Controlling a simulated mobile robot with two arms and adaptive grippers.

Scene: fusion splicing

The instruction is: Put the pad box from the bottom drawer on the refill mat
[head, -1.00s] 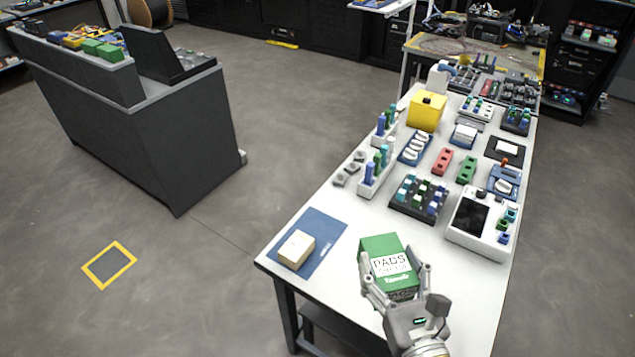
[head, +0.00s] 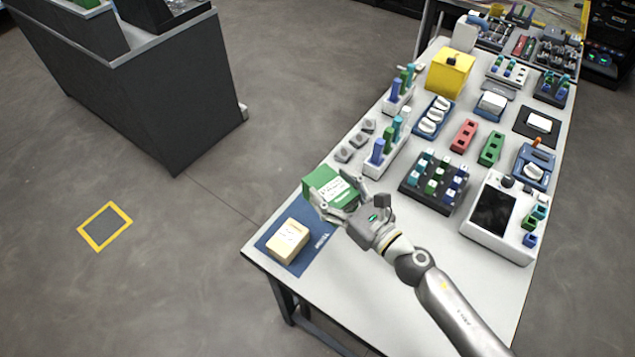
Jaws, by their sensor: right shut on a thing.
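The green pad box (head: 322,182) with a white label is in my right gripper (head: 341,190), whose fingers are shut on its sides. The box is at the far end of the blue refill mat (head: 322,243) and covers part of that end from this view. I cannot tell whether the box touches the mat or hangs above it. A cream box (head: 288,242) sits on the near part of the mat. My left gripper is not in view.
Grey pieces (head: 345,153) and a white rack of coloured tubes (head: 382,157) stand just behind the box. A dark block of coloured vials (head: 434,182) and a white device with a screen (head: 496,215) are to the right. The table front is clear apart from my arm.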

